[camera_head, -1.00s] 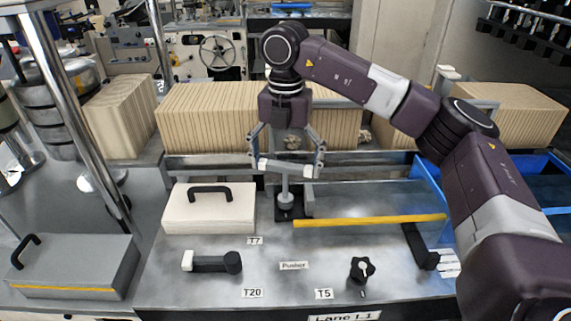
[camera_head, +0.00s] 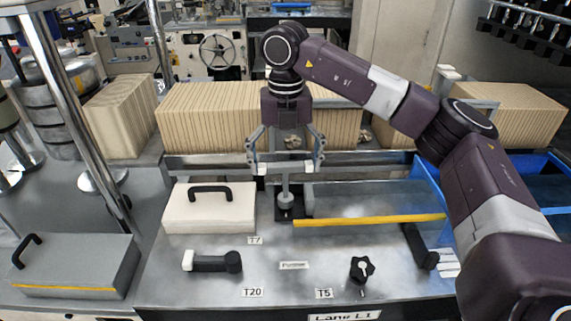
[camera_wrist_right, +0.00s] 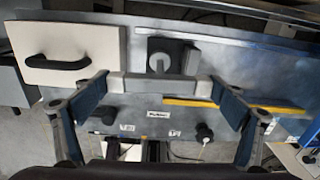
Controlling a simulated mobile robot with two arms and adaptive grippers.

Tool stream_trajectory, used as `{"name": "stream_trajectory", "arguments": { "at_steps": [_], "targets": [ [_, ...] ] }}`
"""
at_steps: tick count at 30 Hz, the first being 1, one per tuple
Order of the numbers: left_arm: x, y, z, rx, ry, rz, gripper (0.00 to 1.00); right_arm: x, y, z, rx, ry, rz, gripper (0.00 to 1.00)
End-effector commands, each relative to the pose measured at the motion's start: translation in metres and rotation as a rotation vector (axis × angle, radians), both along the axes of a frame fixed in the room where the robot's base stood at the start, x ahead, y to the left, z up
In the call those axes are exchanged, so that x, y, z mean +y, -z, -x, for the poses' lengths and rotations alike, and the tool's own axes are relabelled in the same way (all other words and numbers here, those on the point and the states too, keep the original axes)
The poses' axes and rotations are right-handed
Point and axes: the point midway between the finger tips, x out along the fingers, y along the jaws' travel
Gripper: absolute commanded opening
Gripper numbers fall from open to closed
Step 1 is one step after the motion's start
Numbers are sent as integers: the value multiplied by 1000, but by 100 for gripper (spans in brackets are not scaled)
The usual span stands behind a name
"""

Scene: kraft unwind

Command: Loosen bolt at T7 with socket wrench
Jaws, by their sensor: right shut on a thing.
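A grey T-handled socket wrench (camera_head: 285,186) stands upright over a dark bolt block (camera_head: 282,216), just above and right of the T7 label (camera_head: 255,240). Its lower end is at the bolt; the bolt head itself is hidden. My right gripper (camera_head: 285,168) points down from above, its fingers spread wide and shut on the ends of the wrench's crossbar. In the right wrist view the grey crossbar (camera_wrist_right: 160,86) spans between the two blue-grey fingers of the right gripper (camera_wrist_right: 160,92). My left gripper is not in view.
A white box lid with a black handle (camera_head: 210,210) sits close left of the wrench. A yellow-edged plate (camera_head: 370,220) lies to the right. A black lever (camera_head: 215,263) and a black knob (camera_head: 362,268) are in front. Kraft stacks (camera_head: 220,115) stand behind.

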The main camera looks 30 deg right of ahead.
Motion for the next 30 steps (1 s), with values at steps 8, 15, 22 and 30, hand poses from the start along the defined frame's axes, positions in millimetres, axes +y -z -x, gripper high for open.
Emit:
{"name": "stream_trajectory", "arguments": {
  "at_steps": [8,15,22,30],
  "targets": [
    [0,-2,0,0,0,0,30,0,-1,0,-1,-163,0,65],
    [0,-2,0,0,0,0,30,0,-2,0,-1,-184,-1,65],
    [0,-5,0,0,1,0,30,1,-2,0,-1,-351,-1,65],
    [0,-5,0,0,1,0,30,1,-2,0,-1,-367,-1,65]
  ]
}}
